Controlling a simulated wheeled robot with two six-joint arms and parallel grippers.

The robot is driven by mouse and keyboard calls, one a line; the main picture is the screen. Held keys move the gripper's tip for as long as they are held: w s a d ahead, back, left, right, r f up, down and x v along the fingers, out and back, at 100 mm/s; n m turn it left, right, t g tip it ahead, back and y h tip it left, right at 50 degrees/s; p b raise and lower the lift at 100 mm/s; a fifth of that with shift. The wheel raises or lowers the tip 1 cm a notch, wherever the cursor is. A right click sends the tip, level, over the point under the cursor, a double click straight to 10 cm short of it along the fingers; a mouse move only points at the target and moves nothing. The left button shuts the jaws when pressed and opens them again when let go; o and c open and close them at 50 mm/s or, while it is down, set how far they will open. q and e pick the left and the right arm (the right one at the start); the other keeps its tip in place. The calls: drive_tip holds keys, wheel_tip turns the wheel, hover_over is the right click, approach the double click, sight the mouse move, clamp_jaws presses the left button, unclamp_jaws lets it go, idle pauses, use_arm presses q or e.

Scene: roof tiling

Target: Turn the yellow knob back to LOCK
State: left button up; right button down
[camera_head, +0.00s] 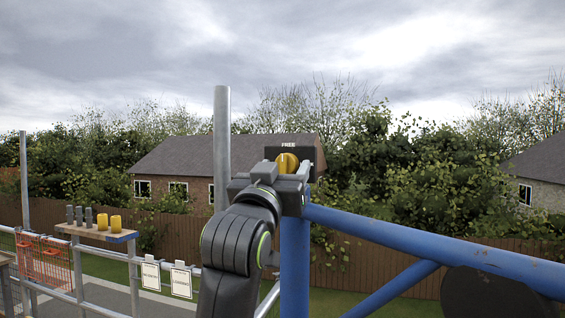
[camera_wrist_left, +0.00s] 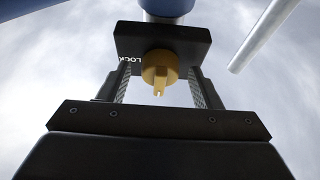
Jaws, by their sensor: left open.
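The yellow knob (camera_head: 287,162) sits on the face of a dark box (camera_head: 317,152) on top of a blue post. The word FREE shows above the knob, and the white mark on the knob points up toward it. In the left wrist view the yellow knob (camera_wrist_left: 160,70) has a raised bar, and LOCK shows beside it at the left of the box. My left gripper (camera_head: 284,179) is open at the knob. Its fingers (camera_wrist_left: 158,86) stand on both sides of the knob with gaps visible. My right gripper is not in view.
A blue beam (camera_head: 430,240) runs right from the post, with a blue brace (camera_head: 395,288) below. A grey upright pole (camera_head: 222,140) stands just left of the box. A small shelf (camera_head: 95,232) with grey and yellow cylinders is on the railing at left. A dark round shape fills the lower right.

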use_arm(q)
drive_tip(key=c, duration=1)
